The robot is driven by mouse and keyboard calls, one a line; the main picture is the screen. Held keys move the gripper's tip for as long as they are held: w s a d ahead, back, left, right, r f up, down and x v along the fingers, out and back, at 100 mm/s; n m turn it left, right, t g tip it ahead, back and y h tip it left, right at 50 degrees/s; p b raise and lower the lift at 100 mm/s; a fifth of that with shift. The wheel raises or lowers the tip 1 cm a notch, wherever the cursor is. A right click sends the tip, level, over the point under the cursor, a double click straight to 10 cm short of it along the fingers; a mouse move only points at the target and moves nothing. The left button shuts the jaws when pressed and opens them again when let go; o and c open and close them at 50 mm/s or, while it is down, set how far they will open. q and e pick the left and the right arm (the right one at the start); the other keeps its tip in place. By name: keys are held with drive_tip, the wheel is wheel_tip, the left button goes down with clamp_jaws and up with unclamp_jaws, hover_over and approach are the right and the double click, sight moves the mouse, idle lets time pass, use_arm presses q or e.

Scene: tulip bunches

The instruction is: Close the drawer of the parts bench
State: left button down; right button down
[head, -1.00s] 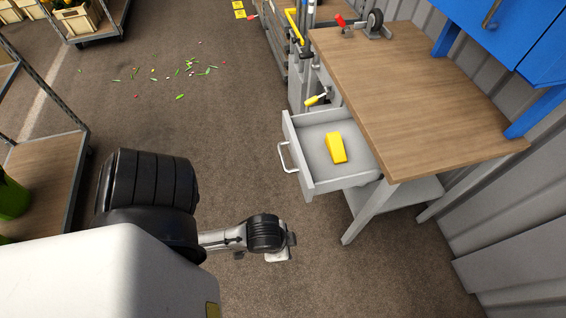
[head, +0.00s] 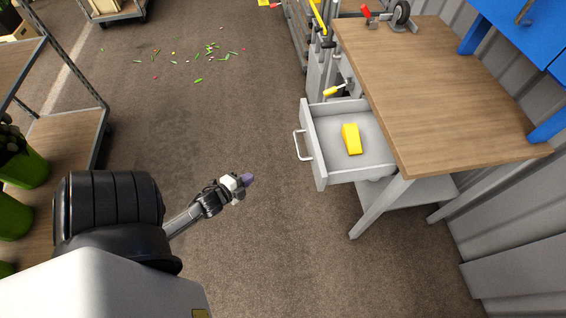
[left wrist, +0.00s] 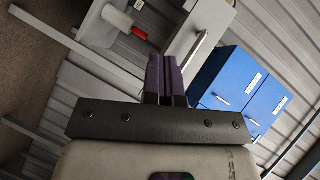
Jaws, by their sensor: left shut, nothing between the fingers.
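The parts bench has a wooden top (head: 440,85) and a light grey drawer (head: 318,150) pulled well out on its left side. A bar handle (head: 299,145) is on the drawer's front, and a yellow block (head: 351,139) lies inside. My left gripper (head: 248,180) is shut and empty, left of and slightly below the handle in the head view, apart from it. In the left wrist view its purple fingers (left wrist: 165,77) are together, with the pale drawer front (left wrist: 208,18) and its handle (left wrist: 188,50) beyond them. My right gripper is out of view.
Blue cabinets (head: 525,40) hang on the corrugated wall at right. A trolley (head: 70,135) with green pots (head: 22,170) stands at left. Leaf scraps (head: 205,60) lie on the floor. The floor between trolley and drawer is open.

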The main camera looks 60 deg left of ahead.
use_arm(q)
drive_tip(key=w+d+r+m+t+h, duration=0.2)
drive_tip(key=d+r+m+t+h, duration=0.25)
drive_tip(key=m, duration=0.25)
drive_tip(key=w+r+b, duration=0.1)
drive_tip(key=w+b, duration=0.2)
drive_tip(key=w, duration=1)
drive_tip(key=shift+w+a+r, duration=0.25)
drive_tip(key=shift+a, duration=0.15)
drive_tip(key=shift+t, duration=0.25)
